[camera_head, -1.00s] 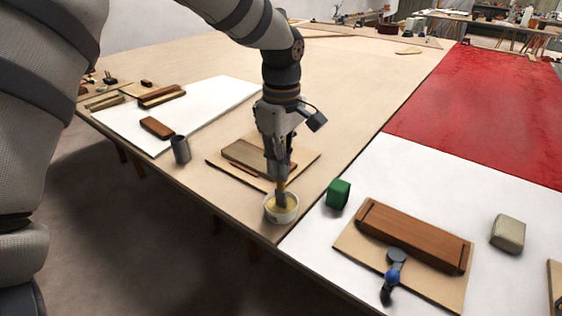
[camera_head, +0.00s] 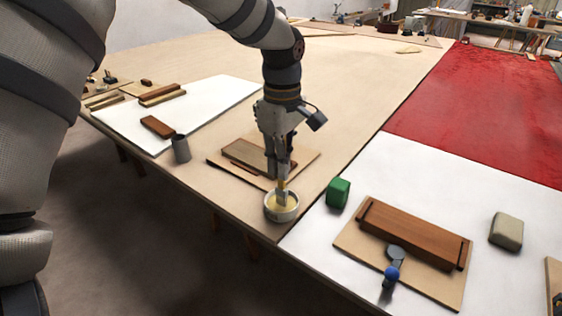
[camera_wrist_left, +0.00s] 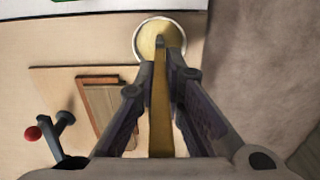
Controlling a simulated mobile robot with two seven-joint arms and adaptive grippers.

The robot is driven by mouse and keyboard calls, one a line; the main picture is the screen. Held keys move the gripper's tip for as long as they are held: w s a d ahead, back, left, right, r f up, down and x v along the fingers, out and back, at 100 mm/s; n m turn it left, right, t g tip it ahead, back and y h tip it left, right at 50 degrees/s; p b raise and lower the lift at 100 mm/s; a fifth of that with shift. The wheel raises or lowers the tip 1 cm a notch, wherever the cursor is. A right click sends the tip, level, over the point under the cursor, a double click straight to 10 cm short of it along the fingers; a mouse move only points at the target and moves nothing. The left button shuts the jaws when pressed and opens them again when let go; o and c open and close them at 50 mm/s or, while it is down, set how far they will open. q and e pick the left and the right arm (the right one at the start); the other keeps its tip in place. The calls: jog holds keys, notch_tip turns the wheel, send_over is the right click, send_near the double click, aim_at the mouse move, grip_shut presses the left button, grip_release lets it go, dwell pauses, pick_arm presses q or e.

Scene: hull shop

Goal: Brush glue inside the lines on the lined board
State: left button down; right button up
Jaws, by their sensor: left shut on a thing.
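My left gripper (camera_head: 281,178) is shut on a brush, whose yellowish handle (camera_wrist_left: 160,115) runs between the fingers in the left wrist view. The brush (camera_head: 281,194) points down into a round white pot (camera_head: 282,217) of yellowish glue near the table's front edge. The pot also shows at the top of the left wrist view (camera_wrist_left: 141,30). A thin wooden board (camera_head: 302,160) lies just behind, bearing a wooden block (camera_head: 243,155). I cannot make out drawn lines on it, partly because my gripper covers it. My right gripper is out of view.
To the right, a green block (camera_head: 338,193), a board (camera_head: 352,240) with a long brown block (camera_head: 412,235), a blue-knobbed tool (camera_head: 392,272) and a beige block (camera_head: 507,231) sit on white. A grey cup (camera_head: 181,149) stands left. The table's middle is mostly clear.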

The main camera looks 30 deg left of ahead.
aim_at(281, 188)
pick_arm(q)
jog(key=shift+f, duration=0.1)
dwell(0.3)
jog(key=shift+r+p, duration=0.5)
jog(key=shift+r, duration=3.05)
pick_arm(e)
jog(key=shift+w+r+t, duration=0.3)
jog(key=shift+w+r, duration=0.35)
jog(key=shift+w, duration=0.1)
